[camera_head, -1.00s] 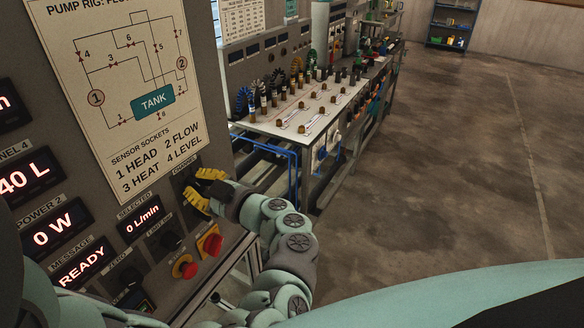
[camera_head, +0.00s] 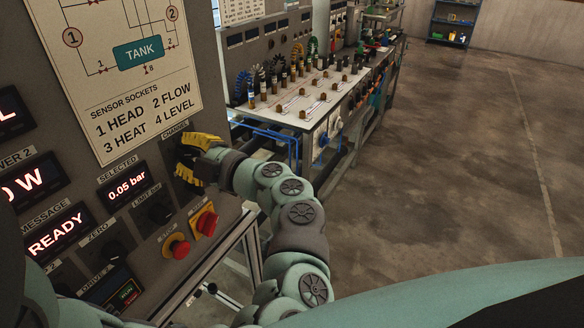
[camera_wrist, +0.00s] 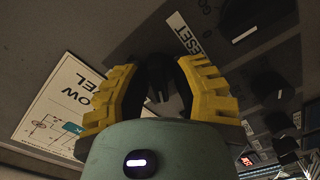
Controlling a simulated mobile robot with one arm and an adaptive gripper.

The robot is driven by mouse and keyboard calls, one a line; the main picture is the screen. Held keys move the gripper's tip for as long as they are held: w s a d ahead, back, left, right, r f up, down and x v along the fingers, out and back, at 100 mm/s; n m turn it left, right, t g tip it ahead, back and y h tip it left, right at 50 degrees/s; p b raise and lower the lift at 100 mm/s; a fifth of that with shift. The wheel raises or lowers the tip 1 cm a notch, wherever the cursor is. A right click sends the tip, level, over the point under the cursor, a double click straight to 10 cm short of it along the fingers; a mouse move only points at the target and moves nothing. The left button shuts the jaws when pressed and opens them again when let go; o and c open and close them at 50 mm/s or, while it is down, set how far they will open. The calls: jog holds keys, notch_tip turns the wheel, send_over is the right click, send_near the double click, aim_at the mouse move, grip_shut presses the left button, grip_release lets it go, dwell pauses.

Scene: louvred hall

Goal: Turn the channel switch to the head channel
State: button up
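The channel switch is a dark knob (camera_wrist: 158,78) on the grey panel, under the "CHANNEL" label (camera_head: 175,129). In the wrist view it sits between my gripper's two yellow fingers. In the head view my gripper (camera_head: 190,159) is at the panel and hides the switch. Its fingers are apart, one on each side of the knob, with dark gaps showing; the gripper looks open around it. The "SELECTED" display (camera_head: 123,187) reads 0.05 bar. The sensor socket list (camera_head: 145,118) names 1 HEAD, 2 FLOW, 3 HEAT, 4 LEVEL.
A red stop button (camera_head: 180,248) and a red rotary switch on a yellow plate (camera_head: 205,221) lie just below my gripper. The limit knob (camera_head: 160,211) and zero knob (camera_head: 114,250) are nearby. A bench (camera_head: 300,103) with instruments stands behind. The floor at right is clear.

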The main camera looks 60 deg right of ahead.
jog(key=shift+o, duration=1.3)
jog(key=shift+s, duration=0.15)
jog(key=s+p, duration=0.1)
jog(key=s, duration=0.6)
jog(key=shift+d, duration=0.35)
